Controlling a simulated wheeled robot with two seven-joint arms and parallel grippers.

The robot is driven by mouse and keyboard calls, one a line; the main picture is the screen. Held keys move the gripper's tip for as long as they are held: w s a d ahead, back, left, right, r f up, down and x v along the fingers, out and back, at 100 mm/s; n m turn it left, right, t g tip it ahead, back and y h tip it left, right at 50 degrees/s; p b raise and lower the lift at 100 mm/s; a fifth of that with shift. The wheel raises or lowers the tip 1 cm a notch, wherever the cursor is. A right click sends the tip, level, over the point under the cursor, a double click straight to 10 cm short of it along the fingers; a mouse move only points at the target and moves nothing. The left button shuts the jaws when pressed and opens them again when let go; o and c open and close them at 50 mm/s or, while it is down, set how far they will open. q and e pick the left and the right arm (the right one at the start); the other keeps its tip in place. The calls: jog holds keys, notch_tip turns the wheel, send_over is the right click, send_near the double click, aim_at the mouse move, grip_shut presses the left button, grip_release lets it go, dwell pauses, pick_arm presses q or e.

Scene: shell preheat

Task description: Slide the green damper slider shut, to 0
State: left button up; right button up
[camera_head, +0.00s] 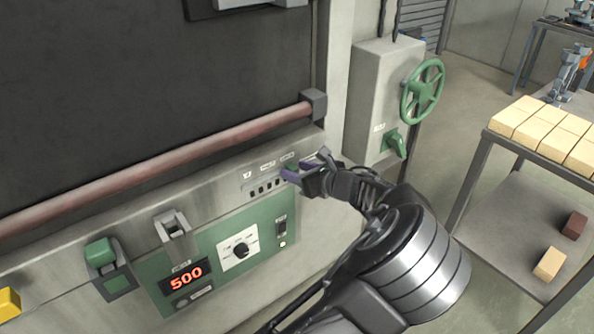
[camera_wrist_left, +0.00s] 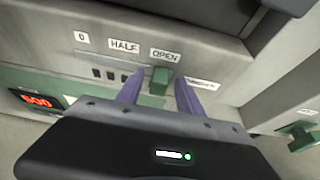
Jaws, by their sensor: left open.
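The green damper slider (camera_wrist_left: 159,80) is a small block on the furnace front. It stands below the OPEN label (camera_wrist_left: 165,54), at the far end from the 0 label (camera_wrist_left: 81,37), with the HALF label (camera_wrist_left: 123,45) between. My left gripper (camera_wrist_left: 158,92) is open. Its purple fingers lie on either side of the slider in the left wrist view; I cannot tell whether either touches it. In the head view my left gripper (camera_head: 304,172) is at the right end of the slot row and hides most of the slider. My right gripper is not in view.
A green panel with a red 500 display (camera_head: 186,278) and a dial (camera_head: 240,249) lies below left. A long reddish bar (camera_head: 170,165) runs above. A box with a green handwheel (camera_head: 422,91) stands to the right, beside a rack of pale bricks (camera_head: 545,132).

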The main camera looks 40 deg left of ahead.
pick_arm(q)
jog(key=shift+a, duration=0.15)
jog(key=shift+c, duration=0.4)
grip_shut()
dwell(1.0)
